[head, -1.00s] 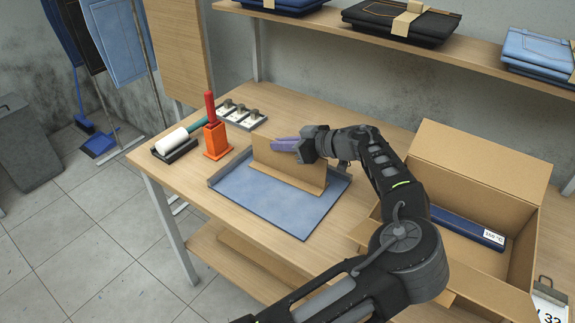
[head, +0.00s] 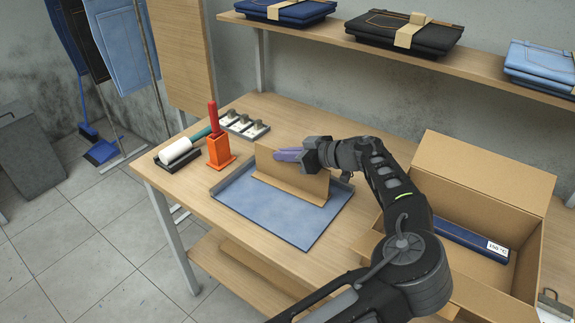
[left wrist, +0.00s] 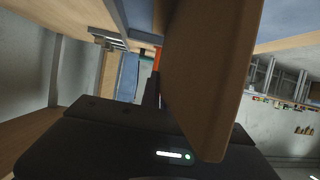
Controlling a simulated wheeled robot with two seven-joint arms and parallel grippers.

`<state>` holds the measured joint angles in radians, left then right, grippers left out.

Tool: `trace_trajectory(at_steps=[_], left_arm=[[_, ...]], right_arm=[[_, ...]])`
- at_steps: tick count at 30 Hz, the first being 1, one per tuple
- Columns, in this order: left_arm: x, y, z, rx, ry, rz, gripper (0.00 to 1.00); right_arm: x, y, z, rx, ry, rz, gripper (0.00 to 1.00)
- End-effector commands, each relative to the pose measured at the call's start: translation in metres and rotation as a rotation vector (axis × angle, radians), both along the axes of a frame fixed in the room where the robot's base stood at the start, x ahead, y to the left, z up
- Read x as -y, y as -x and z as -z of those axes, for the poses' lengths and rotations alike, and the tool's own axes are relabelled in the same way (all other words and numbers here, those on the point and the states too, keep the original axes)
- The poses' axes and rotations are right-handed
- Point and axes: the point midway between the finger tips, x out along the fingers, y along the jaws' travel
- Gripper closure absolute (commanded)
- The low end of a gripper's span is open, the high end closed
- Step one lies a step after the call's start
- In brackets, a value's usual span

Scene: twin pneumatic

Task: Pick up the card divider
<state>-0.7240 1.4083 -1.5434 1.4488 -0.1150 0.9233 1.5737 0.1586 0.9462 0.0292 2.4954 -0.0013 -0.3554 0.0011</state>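The card divider (head: 285,184) is a brown upright board with a foot along its bottom edge. It stands on the blue sheet in the shallow tray (head: 290,227) on the wooden table. My left gripper (head: 291,156) is at the divider's upper part, with a purplish finger along its near face. The far finger is hidden, so I cannot tell whether the gripper is closed on it. In the left wrist view the divider (left wrist: 207,75) fills the middle right, very close to the camera. My right gripper is not in view.
An orange holder with a red-handled tool (head: 217,150), a white roller (head: 174,151) and small stamps (head: 243,126) stand left of the tray. An open cardboard box (head: 485,180) with a dark blue item is at right. A shelf (head: 330,33) with folded jeans runs behind.

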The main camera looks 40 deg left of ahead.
Motion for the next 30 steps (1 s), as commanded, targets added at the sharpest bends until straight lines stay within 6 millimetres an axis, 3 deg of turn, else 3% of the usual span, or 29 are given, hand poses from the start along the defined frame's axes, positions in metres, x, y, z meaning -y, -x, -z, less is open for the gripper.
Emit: trace_trajectory(at_steps=[5,18,30], left_arm=[[0.000,-0.001,-0.014,0.004,0.000,0.001,1.00],[0.000,0.000,-0.091,0.002,0.000,0.000,1.00],[0.000,0.000,-0.100,0.000,-0.001,0.000,1.00]], right_arm=[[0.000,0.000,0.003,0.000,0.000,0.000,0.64],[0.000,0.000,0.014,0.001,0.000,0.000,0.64],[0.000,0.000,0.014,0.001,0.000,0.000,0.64]])
